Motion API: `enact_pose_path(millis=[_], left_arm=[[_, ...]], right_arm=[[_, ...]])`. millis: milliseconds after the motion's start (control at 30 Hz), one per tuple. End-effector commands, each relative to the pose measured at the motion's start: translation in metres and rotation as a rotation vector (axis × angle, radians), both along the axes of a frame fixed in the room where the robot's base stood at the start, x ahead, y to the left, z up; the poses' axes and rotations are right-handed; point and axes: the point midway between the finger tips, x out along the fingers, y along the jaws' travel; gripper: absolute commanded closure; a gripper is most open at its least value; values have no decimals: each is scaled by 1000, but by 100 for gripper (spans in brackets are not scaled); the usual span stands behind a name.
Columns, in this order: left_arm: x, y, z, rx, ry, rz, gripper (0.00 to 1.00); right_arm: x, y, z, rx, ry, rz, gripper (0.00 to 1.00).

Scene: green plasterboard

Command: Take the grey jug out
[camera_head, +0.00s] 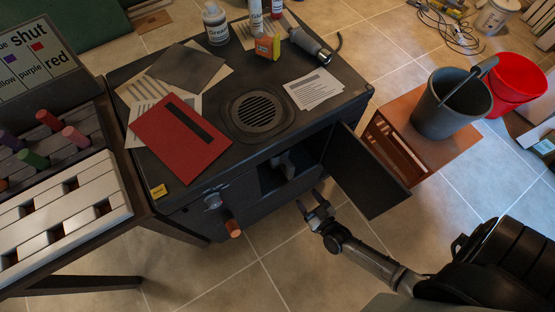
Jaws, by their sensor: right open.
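A dark cabinet (190,212) stands in the middle, and its door (372,172) is swung open to the right. Inside the dark opening a grey object (285,164), likely the grey jug, is partly visible; the opening's edge and shadow hide the rest of it. My right gripper (315,208) is open and empty in front of the opening, below and right of the grey object and apart from it. The open door stands just to the right of this gripper. My left gripper is not in view.
A red folder (180,134), papers, bottles (215,24) and a round vent (258,110) are on the cabinet top. An orange-tipped handle (233,228) sticks out of the front. A grey bucket (437,118) and red bucket (520,76) stand right. Floor in front is clear.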

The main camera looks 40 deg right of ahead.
Motion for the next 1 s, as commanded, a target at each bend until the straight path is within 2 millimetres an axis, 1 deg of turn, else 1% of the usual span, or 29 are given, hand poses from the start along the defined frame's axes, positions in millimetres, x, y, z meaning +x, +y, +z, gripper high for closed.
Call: enact_pose_path(millis=[33,167,400,533,633,833,1000], left_arm=[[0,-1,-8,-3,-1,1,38],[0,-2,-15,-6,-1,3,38],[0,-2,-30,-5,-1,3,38],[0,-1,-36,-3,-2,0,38],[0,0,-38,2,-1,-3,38],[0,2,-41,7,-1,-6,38],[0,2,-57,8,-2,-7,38]], right_arm=[[0,-3,-9,-4,-10,-10,40],[9,-7,-13,-10,-26,-26,40],[50,-12,-13,-9,-30,-28,40],[67,-13,-12,-10,-29,-28,40],[76,-14,-12,-9,-27,-27,40],[85,-15,-11,-10,-27,-27,40],[104,-17,-11,-9,-30,-28,40]])
